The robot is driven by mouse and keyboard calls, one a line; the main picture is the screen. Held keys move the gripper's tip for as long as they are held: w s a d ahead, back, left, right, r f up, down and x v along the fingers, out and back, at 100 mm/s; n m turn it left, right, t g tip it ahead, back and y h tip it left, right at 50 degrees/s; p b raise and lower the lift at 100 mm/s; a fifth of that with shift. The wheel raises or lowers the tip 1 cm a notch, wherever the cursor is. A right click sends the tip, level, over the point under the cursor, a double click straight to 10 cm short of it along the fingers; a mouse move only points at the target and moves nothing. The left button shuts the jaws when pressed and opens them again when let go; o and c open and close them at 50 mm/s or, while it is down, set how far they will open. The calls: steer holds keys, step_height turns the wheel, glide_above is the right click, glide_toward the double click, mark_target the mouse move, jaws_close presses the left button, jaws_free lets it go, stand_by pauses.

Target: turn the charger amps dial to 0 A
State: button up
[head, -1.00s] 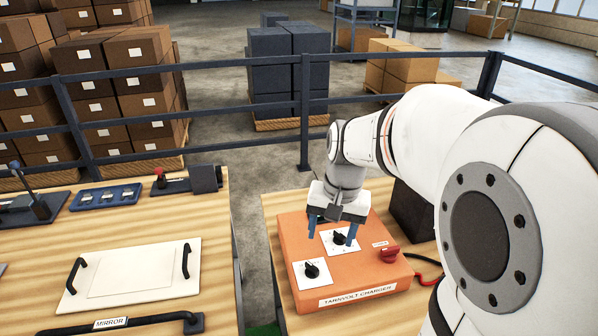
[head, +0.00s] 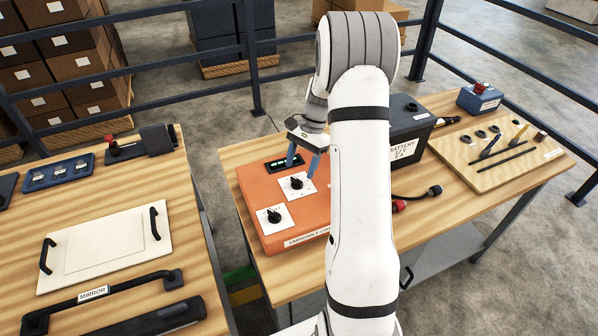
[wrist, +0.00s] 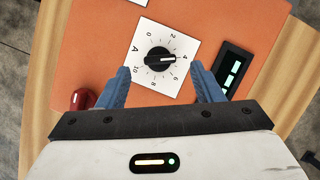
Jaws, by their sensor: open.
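The amps dial (wrist: 160,59) is a black knob on a white plate marked A, with numbers from 0 to 10. Its white mark points at about 4. The dial also shows in the head view (head: 297,184), on the orange charger (head: 258,188). My gripper (wrist: 160,70) is open, with one blue finger on each side of the dial's plate and nothing between them. In the head view my gripper (head: 303,162) hangs just above and behind the dial. The fingers look apart from the knob; their exact height is unclear.
A second black dial (head: 274,215) sits at the charger's near left. A lit display (wrist: 235,70) is beside the amps dial, and a red knob (wrist: 83,99) is on the other side. A dark battery box (head: 408,128) stands right of the charger. My arm hides the charger's right side.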

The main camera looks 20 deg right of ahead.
mark_target(297, 179)
steer(key=shift+p+x, duration=0.3)
steer(key=shift+x, duration=1.6)
